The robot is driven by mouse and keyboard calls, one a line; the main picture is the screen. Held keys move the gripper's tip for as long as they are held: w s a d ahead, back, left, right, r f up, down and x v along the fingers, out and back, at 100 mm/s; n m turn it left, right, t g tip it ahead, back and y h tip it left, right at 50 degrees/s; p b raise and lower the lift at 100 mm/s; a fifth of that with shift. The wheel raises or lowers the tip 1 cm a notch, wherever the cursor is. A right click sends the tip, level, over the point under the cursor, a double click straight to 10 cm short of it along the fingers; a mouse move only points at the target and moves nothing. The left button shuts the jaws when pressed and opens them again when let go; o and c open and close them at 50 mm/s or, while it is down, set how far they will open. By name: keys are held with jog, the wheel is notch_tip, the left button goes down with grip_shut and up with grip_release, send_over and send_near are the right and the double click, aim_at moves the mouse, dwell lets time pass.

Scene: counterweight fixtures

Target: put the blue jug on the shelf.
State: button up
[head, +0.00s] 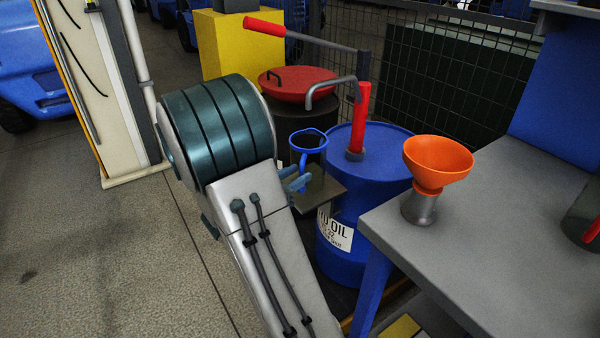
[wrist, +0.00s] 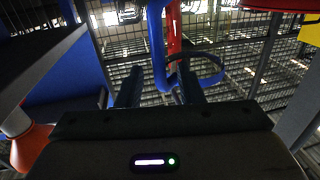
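The blue jug (head: 308,145) has a blue rim and handle and a dark see-through body. In the head view it stands upright on a small grey-brown plate (head: 325,193) beside the blue oil drum. My gripper (head: 297,183) is at its handle, on the near side. In the wrist view the blue handle (wrist: 157,50) lies between the two fingers of my gripper (wrist: 160,82), which stand apart, with gaps visible beside the handle. A grey ledge, perhaps the shelf (head: 572,9), shows at the top right, mostly cut off.
The blue drum (head: 375,185) carries a red hand pump (head: 359,115). An orange funnel (head: 438,160) stands on the grey bench (head: 500,235) at right. A red lid (head: 300,83) and a wire fence (head: 405,50) are behind. Floor at left is clear.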

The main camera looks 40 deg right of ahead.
jog(key=w+a+n+t+y+p, duration=0.1)
jog(key=w+a+n+t+y, duration=0.3)
jog(key=a+y, duration=0.55)
jog(key=w+a+n+t+y, duration=0.2)
jog(key=a+n+t+y, duration=0.35)
jog(key=a, duration=0.75)
jog(key=s+n+g+y, duration=0.2)
jog(key=s+n+g, duration=0.5)
jog(key=s, duration=1.5)
jog(key=g, duration=0.3)
jog(key=shift+f+y, duration=0.35)
jog(key=shift+y, duration=0.05)
